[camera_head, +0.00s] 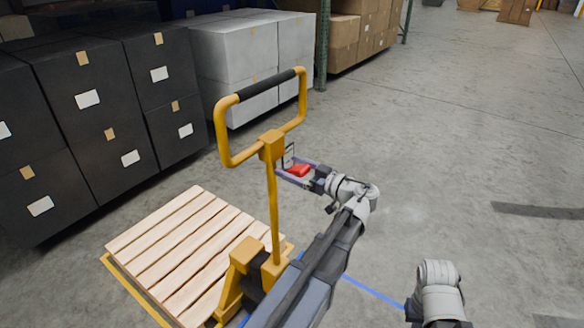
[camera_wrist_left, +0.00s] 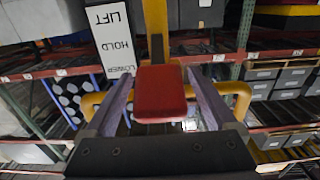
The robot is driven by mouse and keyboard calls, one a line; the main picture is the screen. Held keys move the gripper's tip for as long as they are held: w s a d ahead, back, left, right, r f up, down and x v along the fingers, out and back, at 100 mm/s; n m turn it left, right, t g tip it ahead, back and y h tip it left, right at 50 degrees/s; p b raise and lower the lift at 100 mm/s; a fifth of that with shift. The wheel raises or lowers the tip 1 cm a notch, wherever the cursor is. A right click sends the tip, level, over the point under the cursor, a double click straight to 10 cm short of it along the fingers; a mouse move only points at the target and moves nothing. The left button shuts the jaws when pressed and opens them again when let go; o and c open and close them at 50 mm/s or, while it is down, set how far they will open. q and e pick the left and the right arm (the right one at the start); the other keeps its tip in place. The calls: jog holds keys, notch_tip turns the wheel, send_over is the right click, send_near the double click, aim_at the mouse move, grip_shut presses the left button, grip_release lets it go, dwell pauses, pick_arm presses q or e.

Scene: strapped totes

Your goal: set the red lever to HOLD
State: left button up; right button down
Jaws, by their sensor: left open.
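The red lever (camera_head: 300,170) is on the yellow handle (camera_head: 271,150) of a pallet jack, below its loop grip. In the left wrist view the lever's red end (camera_wrist_left: 160,95) is between the fingers of my left gripper (camera_wrist_left: 158,80). The gripper is open, with a finger on each side and small gaps visible. In the head view my left gripper (camera_head: 296,172) reaches the handle from the right. A white label (camera_wrist_left: 113,40) beside the lever reads LIFT, HOLD and LOWER. The lever looks nearest LOWER, but I cannot tell its exact setting. My right gripper is not visible.
A wooden pallet (camera_head: 180,245) lies at the jack's foot. Black boxes (camera_head: 90,110) and white boxes (camera_head: 235,50) stand behind it. Brown cartons (camera_head: 355,35) sit on a rack at the back. The floor (camera_head: 470,130) to the right is clear.

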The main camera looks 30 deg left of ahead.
pick_arm(q)
jog(key=shift+a, duration=0.15)
jog(key=shift+c, duration=0.2)
grip_shut()
dwell(0.5)
